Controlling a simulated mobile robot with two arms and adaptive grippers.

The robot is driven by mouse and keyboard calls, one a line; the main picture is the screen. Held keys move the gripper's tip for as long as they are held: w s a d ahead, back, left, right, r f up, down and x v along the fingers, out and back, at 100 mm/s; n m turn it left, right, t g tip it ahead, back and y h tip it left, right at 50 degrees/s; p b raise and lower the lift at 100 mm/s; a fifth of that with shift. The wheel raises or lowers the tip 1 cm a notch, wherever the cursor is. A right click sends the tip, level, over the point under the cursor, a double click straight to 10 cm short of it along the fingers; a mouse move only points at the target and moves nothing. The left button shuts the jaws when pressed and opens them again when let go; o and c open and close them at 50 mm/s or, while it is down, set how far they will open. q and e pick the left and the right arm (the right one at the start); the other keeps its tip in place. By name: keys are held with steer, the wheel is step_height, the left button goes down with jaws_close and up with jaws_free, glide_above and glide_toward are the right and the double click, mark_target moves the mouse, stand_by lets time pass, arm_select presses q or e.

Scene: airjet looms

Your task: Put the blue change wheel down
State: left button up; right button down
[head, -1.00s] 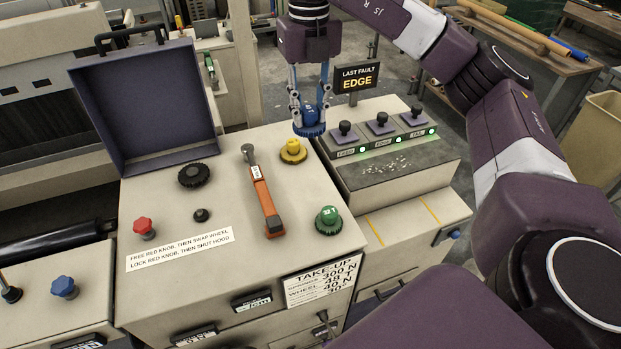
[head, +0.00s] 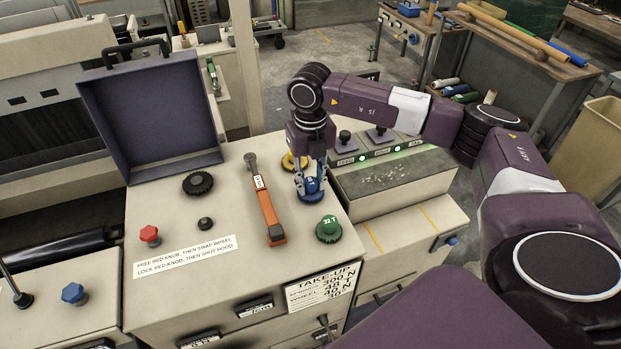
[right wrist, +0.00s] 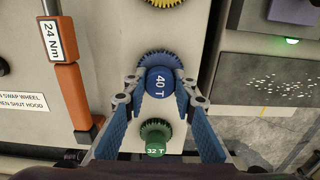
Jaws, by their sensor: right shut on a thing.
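The blue change wheel (head: 312,197), marked 40 T, is gripped by my right gripper (head: 311,185), which points down over the right part of the cabinet top. In the right wrist view the blue wheel (right wrist: 158,86) sits between the two fingertips (right wrist: 160,99). It is at or just above the top; I cannot tell if it touches. The yellow wheel (head: 289,162) is behind it, partly hidden by my gripper. The green 32 T wheel (head: 328,229) stands in front of it. My left gripper is not in view.
An orange-handled torque wrench (head: 267,209) lies left of the blue wheel. The red knob (head: 149,235), a black gear (head: 198,183) and the open hood (head: 155,120) are farther left. A control box (head: 390,180) with lit green lamps adjoins on the right.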

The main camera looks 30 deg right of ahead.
mark_target(310, 181)
steer(key=shift+f, duration=0.2)
steer(key=c, duration=1.6)
jaws_free()
steer(key=shift+r, duration=0.2)
steer(key=shift+w+r+b, duration=0.1)
steer(key=shift+r+b, duration=0.2)
steer(key=shift+b, duration=0.05)
step_height(310, 181, up, 11)
steer(key=b, duration=0.3)
steer(key=shift+r, duration=0.15)
